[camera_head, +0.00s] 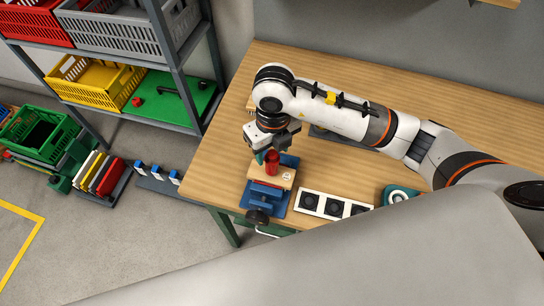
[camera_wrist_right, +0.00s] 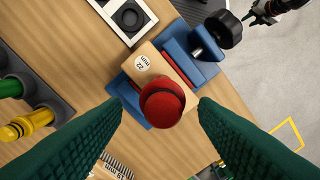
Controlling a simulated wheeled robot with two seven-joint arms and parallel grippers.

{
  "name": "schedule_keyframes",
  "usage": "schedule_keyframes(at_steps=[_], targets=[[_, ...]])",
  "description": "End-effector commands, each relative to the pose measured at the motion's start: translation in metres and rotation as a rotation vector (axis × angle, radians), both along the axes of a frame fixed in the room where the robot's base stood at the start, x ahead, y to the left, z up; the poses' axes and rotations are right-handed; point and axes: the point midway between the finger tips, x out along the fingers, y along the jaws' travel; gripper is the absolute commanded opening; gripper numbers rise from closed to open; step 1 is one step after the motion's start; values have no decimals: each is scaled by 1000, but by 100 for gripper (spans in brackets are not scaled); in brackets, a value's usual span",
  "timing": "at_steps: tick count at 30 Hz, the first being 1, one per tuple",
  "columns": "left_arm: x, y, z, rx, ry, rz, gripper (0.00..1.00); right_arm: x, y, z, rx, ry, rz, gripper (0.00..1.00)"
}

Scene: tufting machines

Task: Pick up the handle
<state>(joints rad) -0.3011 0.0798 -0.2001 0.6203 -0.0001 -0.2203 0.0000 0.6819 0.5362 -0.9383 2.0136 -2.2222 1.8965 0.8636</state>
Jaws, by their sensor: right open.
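The handle, a red round-topped piece (camera_head: 272,164), stands on a light wooden block (camera_head: 283,179) marked 22 mm in the wrist view. The block sits between the jaws of a blue vise (camera_head: 277,202) near the table's front left edge. My right gripper (camera_head: 266,154) is open above the block. In the wrist view the red handle (camera_wrist_right: 162,104) lies between its two green fingers (camera_wrist_right: 160,112), with a gap on each side. A dark gripper-like shape (camera_wrist_right: 268,10), apparently my left one, is at the wrist view's top right; its jaws are unclear.
Right of the vise on the wooden table (camera_head: 225,150) are a white tray with dark round recesses (camera_head: 335,206) and a teal round-centred item (camera_head: 398,195). A dark rack with coloured pegs (camera_wrist_right: 30,110) shows in the wrist view. Shelves with crates (camera_head: 95,85) stand left.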

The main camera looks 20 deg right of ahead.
Motion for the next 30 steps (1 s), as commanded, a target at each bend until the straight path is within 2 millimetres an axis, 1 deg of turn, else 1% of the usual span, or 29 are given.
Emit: schedule_keyframes(at_steps=[1,3,6,9,16,17,24,25,30], targets=[[0,0,10,0,0,0,36,-3,0,-4,-2,7,-2,54],[0,0,17,0,1,0,36,-5,1,-15,-1,8,-1,54],[0,0,19,0,0,0,36,-4,1,-31,-2,6,-2,54],[0,0,21,0,1,0,36,-4,1,-39,0,3,0,54],[0,0,20,0,0,0,36,-4,2,-42,0,1,0,54],[0,0,20,0,0,0,36,-4,2,-42,1,1,0,52],[0,0,20,0,0,0,36,-4,2,-42,1,1,0,13],[0,0,20,0,0,0,36,-4,2,-42,1,1,0,10],[0,0,20,0,0,0,36,-4,2,-41,1,0,0,10]])
